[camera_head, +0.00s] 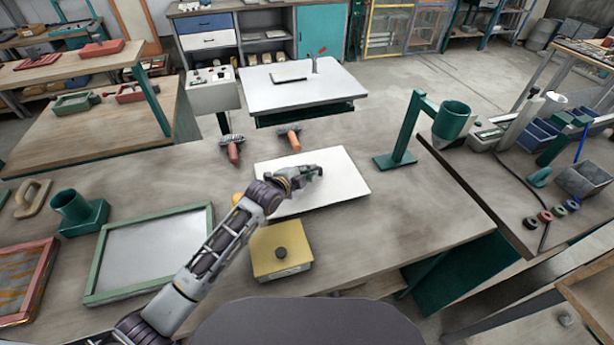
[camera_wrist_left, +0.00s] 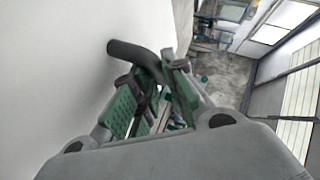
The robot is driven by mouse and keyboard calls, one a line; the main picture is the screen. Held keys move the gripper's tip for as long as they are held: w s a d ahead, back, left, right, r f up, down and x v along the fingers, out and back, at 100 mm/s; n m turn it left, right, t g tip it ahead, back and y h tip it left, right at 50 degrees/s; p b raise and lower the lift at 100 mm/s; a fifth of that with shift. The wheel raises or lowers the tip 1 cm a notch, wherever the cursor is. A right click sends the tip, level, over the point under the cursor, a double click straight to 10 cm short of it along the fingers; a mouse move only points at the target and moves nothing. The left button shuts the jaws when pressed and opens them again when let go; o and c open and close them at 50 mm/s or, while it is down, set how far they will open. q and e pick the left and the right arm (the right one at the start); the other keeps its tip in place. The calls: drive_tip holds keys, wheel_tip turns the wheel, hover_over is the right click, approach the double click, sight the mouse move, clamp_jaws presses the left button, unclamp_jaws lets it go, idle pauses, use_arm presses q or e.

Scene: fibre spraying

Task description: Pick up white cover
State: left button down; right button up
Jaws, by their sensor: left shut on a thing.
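The white cover (camera_head: 338,172) is a flat white rectangular panel at the middle of the workbench in the head view. My left gripper (camera_head: 312,173) is over its middle. In the left wrist view the cover's white face (camera_wrist_left: 60,70) fills the left side, and a dark curved handle (camera_wrist_left: 125,50) stands out from it. The green-padded fingers of my left gripper (camera_wrist_left: 153,95) are shut on this handle. I cannot tell whether the cover touches the bench or is slightly raised. My right gripper is not in view.
A yellow box with a dark knob (camera_head: 280,250) and a green-framed panel (camera_head: 150,250) lie near my left arm. Two brushes (camera_head: 233,150) (camera_head: 291,138) lie behind the cover. A green stand with a cup (camera_head: 398,160) is to its right. Bench space at front right is clear.

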use_arm(q)
wheel_tip(320, 180, up, 8)
idle(0.5)
